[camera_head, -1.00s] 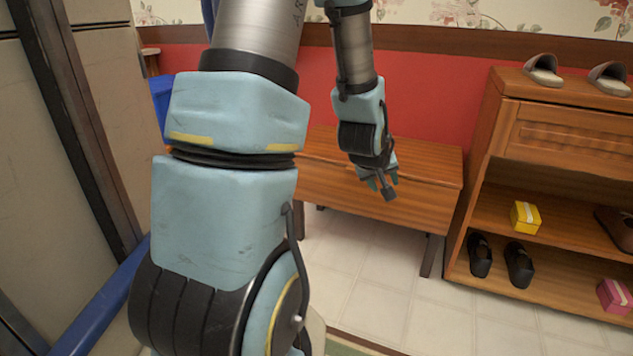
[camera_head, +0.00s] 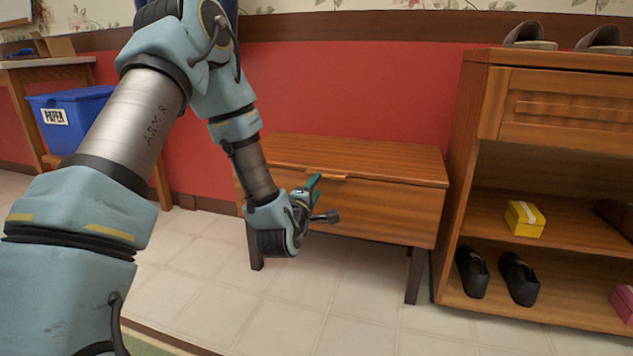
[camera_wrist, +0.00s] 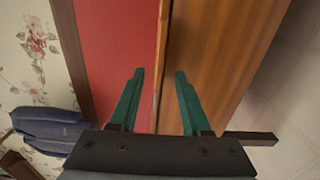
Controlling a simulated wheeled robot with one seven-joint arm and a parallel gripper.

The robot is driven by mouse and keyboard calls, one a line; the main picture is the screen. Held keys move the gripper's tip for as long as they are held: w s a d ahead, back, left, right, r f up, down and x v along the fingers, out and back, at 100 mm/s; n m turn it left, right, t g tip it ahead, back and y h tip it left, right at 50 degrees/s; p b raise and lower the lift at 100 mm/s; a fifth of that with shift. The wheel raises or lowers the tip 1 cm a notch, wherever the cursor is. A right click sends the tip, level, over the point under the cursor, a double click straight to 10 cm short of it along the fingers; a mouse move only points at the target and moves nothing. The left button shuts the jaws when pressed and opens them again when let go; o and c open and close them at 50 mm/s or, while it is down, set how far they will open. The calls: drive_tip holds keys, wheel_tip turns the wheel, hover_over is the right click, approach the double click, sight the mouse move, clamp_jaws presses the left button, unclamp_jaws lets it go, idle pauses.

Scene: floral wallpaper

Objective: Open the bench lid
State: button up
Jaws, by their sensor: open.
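The wooden bench (camera_head: 390,205) stands against the red wall in the head view. Its lid (camera_head: 385,160) lies flat and closed, with a small light wooden handle (camera_head: 327,174) at the front edge. My gripper (camera_head: 313,183) is in front of the bench's left half, close to the handle; whether it touches is unclear. The bench (camera_wrist: 225,60) fills the area ahead and to the right there, and the handle cannot be made out.
A shoe rack (camera_head: 455,190) with shoes and a yellow box (camera_head: 524,219) stands close to the bench's right. A blue paper bin (camera_head: 72,118) sits on a wooden stand at left. Tiled floor (camera_head: 330,290) is clear before the bench.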

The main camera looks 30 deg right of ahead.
sight(325, 176)
drive_tip(key=b+x, duration=0.2)
drive_tip(key=x, duration=0.5)
drive_tip(key=shift+w+d, duration=0.25)
drive_tip(key=shift+d, duration=0.1)
clamp_jaws()
idle(1.0)
